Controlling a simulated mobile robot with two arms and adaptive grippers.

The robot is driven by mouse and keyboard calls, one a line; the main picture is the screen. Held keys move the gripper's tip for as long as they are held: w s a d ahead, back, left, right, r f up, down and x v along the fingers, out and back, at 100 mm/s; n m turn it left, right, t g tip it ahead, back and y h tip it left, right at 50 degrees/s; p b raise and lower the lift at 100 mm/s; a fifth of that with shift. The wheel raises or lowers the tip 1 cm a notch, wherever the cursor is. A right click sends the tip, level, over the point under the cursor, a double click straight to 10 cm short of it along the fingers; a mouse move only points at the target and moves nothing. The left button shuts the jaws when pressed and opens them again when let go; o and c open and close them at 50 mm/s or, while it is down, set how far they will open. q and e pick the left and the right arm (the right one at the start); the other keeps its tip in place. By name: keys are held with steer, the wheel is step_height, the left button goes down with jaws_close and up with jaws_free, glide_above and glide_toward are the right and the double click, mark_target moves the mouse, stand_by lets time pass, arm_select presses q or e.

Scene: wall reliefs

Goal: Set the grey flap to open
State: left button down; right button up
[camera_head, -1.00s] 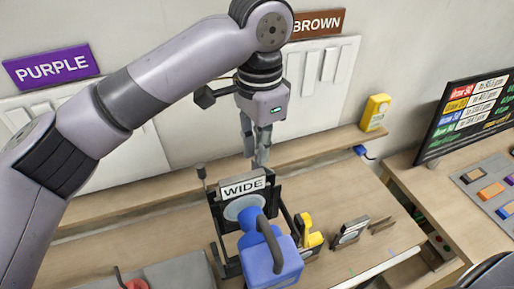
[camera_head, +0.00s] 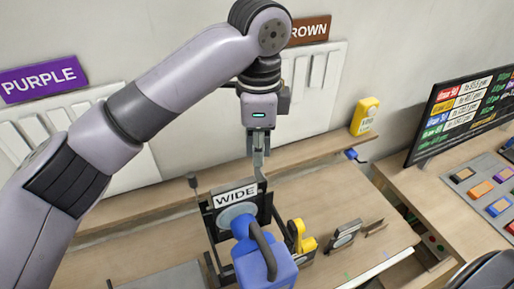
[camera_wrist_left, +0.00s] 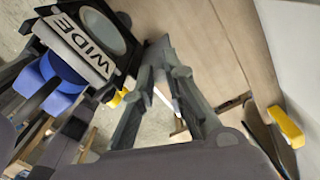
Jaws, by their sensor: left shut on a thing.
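A dark grey upright frame with a round pale disc (camera_head: 238,216) and a white WIDE sign (camera_head: 236,195) stands on the bench. I cannot tell for certain which part is the grey flap. My left gripper (camera_head: 260,174) points down at the frame's upper right corner. In the left wrist view its fingertips (camera_wrist_left: 158,48) come together at the frame's edge, beside the WIDE sign (camera_wrist_left: 85,45). The fingers are shut on the edge there; the exact contact is hard to see. My right gripper is not in view.
A blue jug-like thing (camera_head: 262,262) stands in front of the frame. A yellow piece (camera_head: 300,238) and small dark plates (camera_head: 343,236) are to its right. A ledge (camera_head: 320,153) runs along the wall, with a yellow box (camera_head: 365,115). A screen (camera_head: 455,112) stands at right.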

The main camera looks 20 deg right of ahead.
arm_select(q)
steer(key=shift+r, duration=0.1)
stand_by(0.3)
steer(key=c, duration=1.6)
jaws_free()
steer(key=shift+w+d, duration=0.1)
step_height(320, 180, up, 12)
